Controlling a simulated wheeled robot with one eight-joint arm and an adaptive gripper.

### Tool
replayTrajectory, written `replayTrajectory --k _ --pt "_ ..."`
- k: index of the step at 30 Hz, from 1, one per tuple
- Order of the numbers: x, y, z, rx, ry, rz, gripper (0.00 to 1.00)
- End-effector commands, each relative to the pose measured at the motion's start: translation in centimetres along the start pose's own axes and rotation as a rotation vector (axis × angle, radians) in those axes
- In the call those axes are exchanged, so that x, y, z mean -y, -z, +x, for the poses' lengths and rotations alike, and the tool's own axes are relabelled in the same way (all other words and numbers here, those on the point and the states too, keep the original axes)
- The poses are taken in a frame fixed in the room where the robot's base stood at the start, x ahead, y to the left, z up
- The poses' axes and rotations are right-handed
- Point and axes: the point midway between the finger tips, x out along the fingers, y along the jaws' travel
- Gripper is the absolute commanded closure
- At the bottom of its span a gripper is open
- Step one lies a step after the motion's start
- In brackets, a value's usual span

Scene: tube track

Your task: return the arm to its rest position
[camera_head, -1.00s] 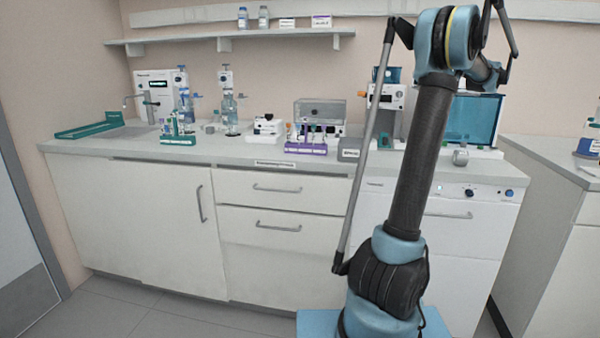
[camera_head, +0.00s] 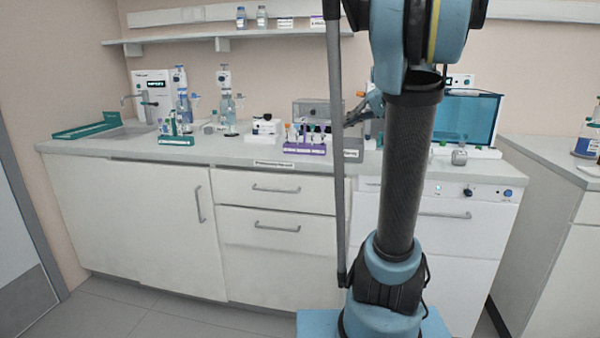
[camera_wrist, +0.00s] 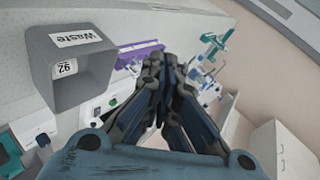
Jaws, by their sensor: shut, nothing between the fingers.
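My arm stands upright in the head view, its dark column rising from the blue base to a blue elbow at the top edge. My gripper (camera_wrist: 162,68) is seen from behind in the wrist view, its dark fingers drawn together with nothing between them. In the head view, my gripper (camera_head: 349,119) shows partly to the left of the column, in front of the counter's back. The rest of my forearm is hidden behind the column or outside the picture.
A grey waste box (camera_wrist: 62,88) is left of my fingers in the wrist view. On the counter are a purple tube rack (camera_head: 304,148), a green tube rack (camera_head: 176,140) and glassware. A shelf (camera_head: 230,38) runs above. The floor left of my base is clear.

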Motion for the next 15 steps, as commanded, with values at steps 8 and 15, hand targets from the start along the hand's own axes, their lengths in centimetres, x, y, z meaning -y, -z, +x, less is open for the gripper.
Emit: replayTrajectory --k 8,15 --pt "-4.0 -11.5 4.0 0.113 -0.243 -0.004 1.00" --pt "-9.2 -20.4 5.5 0.178 -0.458 -0.036 1.00"
